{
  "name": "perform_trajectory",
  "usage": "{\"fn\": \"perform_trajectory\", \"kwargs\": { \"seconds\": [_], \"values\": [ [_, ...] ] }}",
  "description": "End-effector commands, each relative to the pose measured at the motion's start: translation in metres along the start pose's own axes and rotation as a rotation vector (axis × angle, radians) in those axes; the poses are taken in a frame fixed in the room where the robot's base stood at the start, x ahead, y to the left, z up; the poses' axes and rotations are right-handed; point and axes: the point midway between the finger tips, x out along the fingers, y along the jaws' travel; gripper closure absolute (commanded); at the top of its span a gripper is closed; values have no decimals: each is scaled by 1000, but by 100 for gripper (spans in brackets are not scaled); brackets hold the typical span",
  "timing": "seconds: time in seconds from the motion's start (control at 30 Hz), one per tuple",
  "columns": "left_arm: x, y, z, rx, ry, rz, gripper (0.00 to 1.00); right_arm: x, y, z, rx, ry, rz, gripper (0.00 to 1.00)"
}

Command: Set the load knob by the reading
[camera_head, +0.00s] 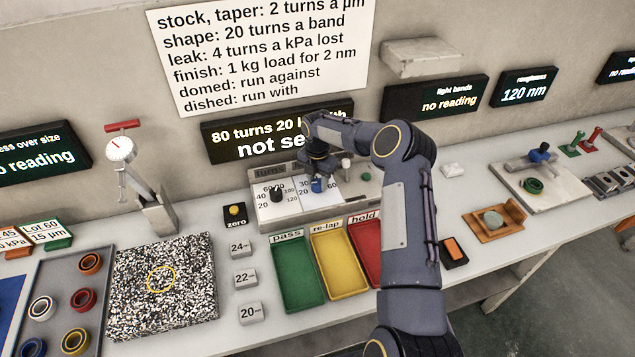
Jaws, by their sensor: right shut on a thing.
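A grey control box (262,222) stands on the bench, with white dials on its face. The left dial, under the word "turns", carries a black knob (276,194). The second dial carries a blue knob (317,186); its label is hidden by my arm. My right gripper (318,172) reaches down onto the blue knob and is shut on it. The display (240,140) behind reads "80 turns 20 k…" and "not se…", partly covered by my arm. The roughness display (524,88) reads "120 nm". The light bands display (440,100) reads "no reading". My left gripper is not in view.
A wall sign (260,50) lists rules, including "finish: 1 kg load for 2 nm". In front of the box lie green (297,272), yellow (338,262) and red trays (366,250). A speckled plate (190,262), a dial gauge (121,150) and ring holder (60,290) stand left.

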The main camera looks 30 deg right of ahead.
Motion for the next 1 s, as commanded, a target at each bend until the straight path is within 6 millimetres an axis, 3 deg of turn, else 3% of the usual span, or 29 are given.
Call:
{"fn": "perform_trajectory", "kwargs": {
  "seconds": [0.4,1.0],
  "values": [
    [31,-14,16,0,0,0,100,3,1,0,354,-1,2,88],
    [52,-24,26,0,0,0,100,1,1,-1,924,0,1,88]
  ]
}}
